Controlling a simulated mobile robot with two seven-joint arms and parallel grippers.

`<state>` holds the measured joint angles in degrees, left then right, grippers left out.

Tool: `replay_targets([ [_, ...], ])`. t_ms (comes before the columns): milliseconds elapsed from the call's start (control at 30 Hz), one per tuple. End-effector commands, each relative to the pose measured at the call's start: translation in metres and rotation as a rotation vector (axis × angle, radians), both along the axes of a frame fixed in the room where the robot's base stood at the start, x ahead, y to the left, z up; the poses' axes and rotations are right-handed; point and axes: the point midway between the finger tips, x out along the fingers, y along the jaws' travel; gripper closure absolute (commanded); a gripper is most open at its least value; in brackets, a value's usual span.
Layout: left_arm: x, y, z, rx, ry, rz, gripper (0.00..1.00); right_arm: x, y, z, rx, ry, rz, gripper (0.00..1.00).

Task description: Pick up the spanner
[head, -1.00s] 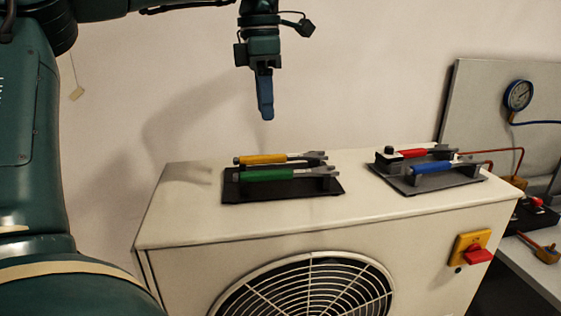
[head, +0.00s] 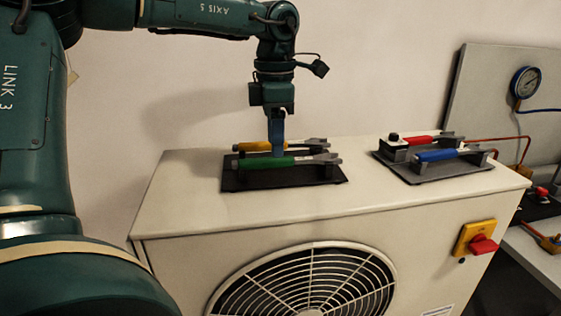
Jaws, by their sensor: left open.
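A yellow-handled spanner (head: 254,147) and a green-handled spanner (head: 262,163) lie side by side, raised on a black rack (head: 290,177) on top of the white casing. My left gripper (head: 277,152) points straight down over this rack, its blue fingers covering part of the yellow handle. The fingertips end just behind the green handle; I cannot tell whether they touch either spanner. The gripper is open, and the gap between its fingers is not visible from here. A red-handled spanner (head: 419,140) and a blue-handled spanner (head: 437,155) lie on a grey rack (head: 428,177) to the right. My right gripper is out of view.
The white casing (head: 190,215) has clear top surface around and between the racks. A fan grille (head: 300,285) and a yellow-and-red switch (head: 476,239) are on its front. A gauge (head: 526,82) and red pipework stand at the right.

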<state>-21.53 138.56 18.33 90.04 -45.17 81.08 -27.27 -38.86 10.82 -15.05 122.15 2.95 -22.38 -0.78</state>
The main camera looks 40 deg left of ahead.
Motion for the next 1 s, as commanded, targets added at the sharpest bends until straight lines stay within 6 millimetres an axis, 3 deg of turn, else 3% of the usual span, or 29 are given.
replay_targets([
  [200, -0.001, -0.001, -0.029, -0.001, 0.001, 0.001, 0.56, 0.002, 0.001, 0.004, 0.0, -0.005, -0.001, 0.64],
  [467, -0.001, -0.001, -0.032, -0.001, -0.002, 0.002, 0.56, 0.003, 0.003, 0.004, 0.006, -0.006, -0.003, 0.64],
  [1000, -0.001, -0.001, -0.031, -0.001, -0.002, 0.002, 1.0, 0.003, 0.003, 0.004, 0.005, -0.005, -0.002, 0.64],
])
